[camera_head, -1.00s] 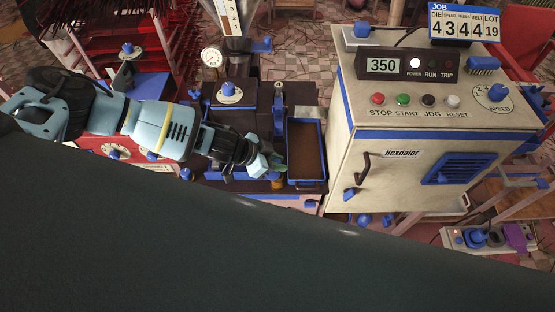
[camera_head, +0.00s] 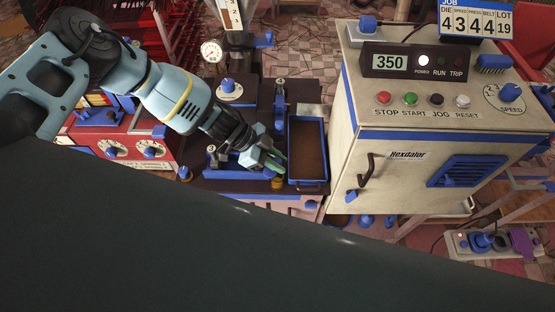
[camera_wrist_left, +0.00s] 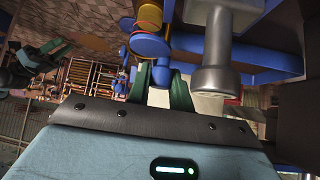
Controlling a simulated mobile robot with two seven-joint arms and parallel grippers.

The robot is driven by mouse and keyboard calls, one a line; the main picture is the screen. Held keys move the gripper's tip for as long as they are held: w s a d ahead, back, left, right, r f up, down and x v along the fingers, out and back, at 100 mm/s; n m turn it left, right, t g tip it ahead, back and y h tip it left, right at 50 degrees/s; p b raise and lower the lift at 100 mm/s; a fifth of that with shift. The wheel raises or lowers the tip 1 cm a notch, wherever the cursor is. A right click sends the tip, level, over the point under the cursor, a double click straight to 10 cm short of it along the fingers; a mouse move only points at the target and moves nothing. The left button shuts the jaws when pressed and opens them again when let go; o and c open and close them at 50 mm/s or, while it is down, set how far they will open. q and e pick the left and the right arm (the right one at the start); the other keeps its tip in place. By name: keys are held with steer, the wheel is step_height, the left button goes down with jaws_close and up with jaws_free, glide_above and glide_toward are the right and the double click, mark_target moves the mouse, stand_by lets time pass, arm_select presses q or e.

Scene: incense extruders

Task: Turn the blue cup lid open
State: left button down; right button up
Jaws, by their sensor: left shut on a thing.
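The blue cup lid (camera_wrist_left: 150,46) shows in the left wrist view as a round blue disc against an amber cup (camera_wrist_left: 150,17). In the head view the small amber cup (camera_head: 278,184) stands at the front edge of the dark machine top, its lid mostly hidden by my gripper. My left gripper (camera_head: 276,162) reaches in from the upper left. Its green fingers, also in the left wrist view (camera_wrist_left: 160,82), are shut on the blue part of the lid between them.
A blue-rimmed tray (camera_head: 324,150) lies just right of the gripper. A beige control cabinet (camera_head: 370,190) stands further right. A grey metal cylinder (camera_wrist_left: 217,80) is close to the fingers in the wrist view. A red panel with dials (camera_head: 130,145) is at left.

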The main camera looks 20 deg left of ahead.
arm_select(q)
steer(key=c, duration=1.3)
jaws_free()
arm_select(e)
steer(key=shift+d, duration=0.1)
arm_select(q)
steer(key=shift+o, duration=0.2)
steer(key=shift+p+v, duration=0.65)
steer(key=shift+v, duration=3.3)
arm_select(e)
steer(key=shift+w+d+r+t, duration=0.15)
steer(key=shift+w+r+t, duration=0.15)
steer(key=shift+w+r, duration=0.55)
